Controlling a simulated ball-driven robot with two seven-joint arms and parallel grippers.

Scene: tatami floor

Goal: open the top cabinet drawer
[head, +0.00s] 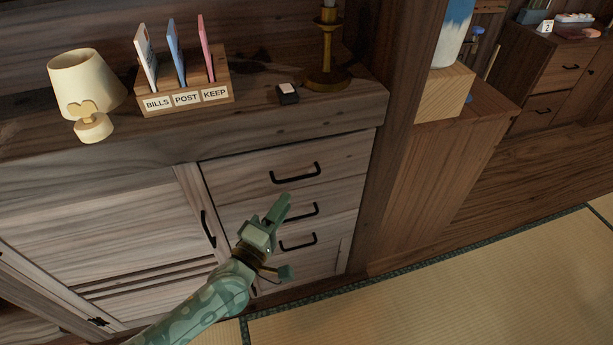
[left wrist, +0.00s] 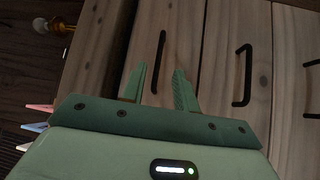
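The cabinet's top drawer (head: 250,172) is a wooden front, flush with the cabinet, with a black bar handle (head: 295,174). My left gripper (head: 281,200) is just below that handle in the head view, its fingers pointing towards the cabinet. In the left wrist view the left gripper (left wrist: 160,70) is open and empty, with a gap between its two green fingers. The top handle (left wrist: 161,50) lines up with that gap; the fingers look short of it, but the exact distance cannot be told. My right gripper is not in view.
Two lower drawers with black handles (head: 298,242) sit below, partly behind my left arm. A cabinet door (head: 110,225) is at left. On top stand a lamp (head: 85,85), a letter holder (head: 185,98), a small dark box (head: 288,95) and a brass candlestick (head: 326,60).

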